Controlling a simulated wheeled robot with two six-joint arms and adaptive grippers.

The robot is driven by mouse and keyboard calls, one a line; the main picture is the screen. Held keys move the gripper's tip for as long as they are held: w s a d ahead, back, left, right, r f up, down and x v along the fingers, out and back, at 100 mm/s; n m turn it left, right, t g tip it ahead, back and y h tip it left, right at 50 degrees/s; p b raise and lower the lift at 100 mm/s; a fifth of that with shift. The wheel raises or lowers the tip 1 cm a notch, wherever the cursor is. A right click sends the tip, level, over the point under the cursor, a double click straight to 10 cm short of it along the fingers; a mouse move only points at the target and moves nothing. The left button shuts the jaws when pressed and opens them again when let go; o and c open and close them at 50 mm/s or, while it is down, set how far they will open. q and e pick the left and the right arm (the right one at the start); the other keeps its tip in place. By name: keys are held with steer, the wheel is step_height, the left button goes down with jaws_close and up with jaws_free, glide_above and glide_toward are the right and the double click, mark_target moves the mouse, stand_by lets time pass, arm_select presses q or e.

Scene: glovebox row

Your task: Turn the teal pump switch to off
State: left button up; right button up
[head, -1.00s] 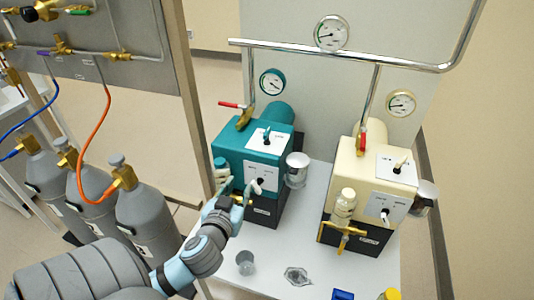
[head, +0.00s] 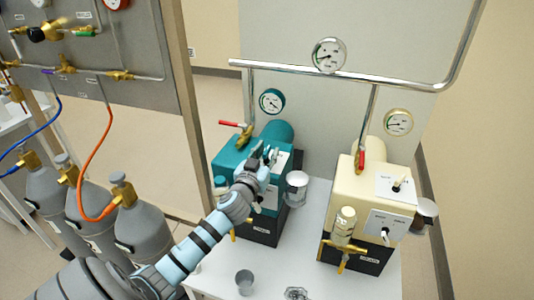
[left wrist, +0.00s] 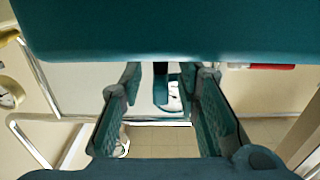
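The teal pump (head: 232,157) stands on the left of the white table in the head view. My left gripper (head: 264,156) is at the white switch panel (head: 281,161) on its upper face and covers the upper switch. In the left wrist view my left gripper (left wrist: 160,104) shows two fingers spread with a gap between them. A teal surface (left wrist: 160,28) fills the top of that view. A dark stem and a small white piece show beyond the gap; I cannot tell whether the fingers touch the switch. My right gripper is out of view.
A cream pump (head: 345,180) stands to the right. A silver cup (head: 297,186) is on the teal pump's right side. A red-handled valve (head: 241,131) and steel pipe (head: 340,74) rise behind. A beaker (head: 245,282) stands in front; grey cylinders (head: 135,218) are at left.

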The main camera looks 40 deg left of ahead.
arm_select(q)
jaws_close()
steer(key=shift+f+n+g+y+b, duration=0.15)
steer(key=shift+n+g+y+b, duration=0.15)
steer(key=shift+n+y+b, duration=0.45)
steer(key=n+g+y+b, duration=0.1)
steer(key=y+b, duration=0.1)
steer(key=n+g+y+b, duration=0.1)
steer(key=n+y+b, duration=0.1)
steer(key=shift+f+g+y+b, duration=0.15)
steer(key=shift+g+y+b, duration=0.1)
steer(key=shift+g+b, duration=0.15)
steer(key=shift+r+n+g+y+b, duration=0.2)
steer(key=shift+n+g+y+b, duration=0.65)
steer(key=shift+g+y+b, duration=0.25)
jaws_free()
